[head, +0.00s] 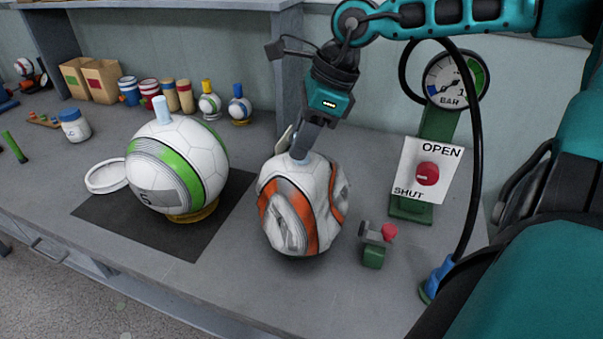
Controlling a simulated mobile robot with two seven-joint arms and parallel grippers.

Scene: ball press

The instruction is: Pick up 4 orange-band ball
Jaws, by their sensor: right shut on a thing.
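The orange-band ball (292,215) is white with orange bands, and its panels look creased and partly collapsed. It is in the middle of the head view, over the bare grey bench to the right of the dark mat. My right gripper (303,147) comes down from above and is shut at the top of this ball, on a pale neck there. The fingertips are partly hidden, and I cannot tell whether the ball touches the bench. My left gripper is not in view.
A green-band ball (203,160) marked 5 stands on a yellow ring on the dark mat (150,236), beside a white ring (106,176). A pressure gauge (455,80), an OPEN/SHUT panel (424,170), a small red-knobbed valve (375,246) and a black hose stand right. Small jars and balls line the back.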

